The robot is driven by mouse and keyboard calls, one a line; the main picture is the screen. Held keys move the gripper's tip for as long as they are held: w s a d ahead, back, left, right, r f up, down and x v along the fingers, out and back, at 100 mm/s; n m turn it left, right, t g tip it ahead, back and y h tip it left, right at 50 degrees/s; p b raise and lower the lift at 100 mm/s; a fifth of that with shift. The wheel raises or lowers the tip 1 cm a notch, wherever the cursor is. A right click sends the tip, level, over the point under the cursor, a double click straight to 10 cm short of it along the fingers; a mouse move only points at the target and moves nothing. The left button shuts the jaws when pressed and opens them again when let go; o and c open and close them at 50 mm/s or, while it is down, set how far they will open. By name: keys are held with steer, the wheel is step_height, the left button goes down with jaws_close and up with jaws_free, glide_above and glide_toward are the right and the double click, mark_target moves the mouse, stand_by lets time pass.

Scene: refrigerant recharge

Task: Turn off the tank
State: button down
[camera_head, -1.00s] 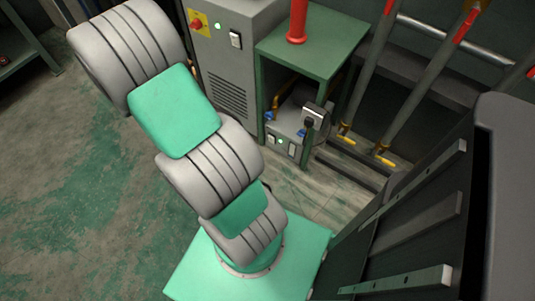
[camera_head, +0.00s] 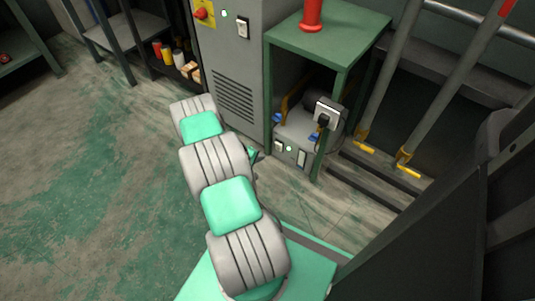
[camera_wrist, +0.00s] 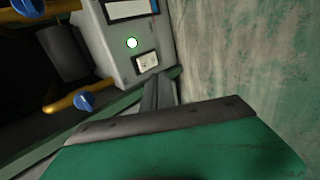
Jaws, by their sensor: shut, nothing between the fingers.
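A small grey unit (camera_head: 294,130) stands under the green table; in the wrist view its face (camera_wrist: 112,40) has a lit white indicator (camera_wrist: 132,43) and a rocker switch (camera_wrist: 146,62). Blue-handled valves (camera_wrist: 84,102) sit on yellow pipes to its left, near a dark cylinder (camera_wrist: 65,50). No label shows which part is the tank. My gripper (camera_wrist: 155,90) is shut and empty, pointing toward the switch but seemingly short of it. In the head view it is mostly hidden behind my arm.
Table legs frame the unit. Poles with yellow ends (camera_head: 408,172) stand at right. Floor at left is clear.

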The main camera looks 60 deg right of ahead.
mark_target(279, 148)
steer(key=d+f+b, duration=0.1)
steer(key=d, duration=0.2)
steer(key=s+d+f+b, duration=0.1)
steer(key=d+f+b, duration=0.1)
steer(key=d, duration=0.2)
steer(key=d+f+b, duration=0.2)
steer(key=d, duration=0.1)
steer(key=shift+s+d+f, duration=0.2)
steer(key=shift+s+d, duration=0.05)
steer(key=shift+s, duration=0.15)
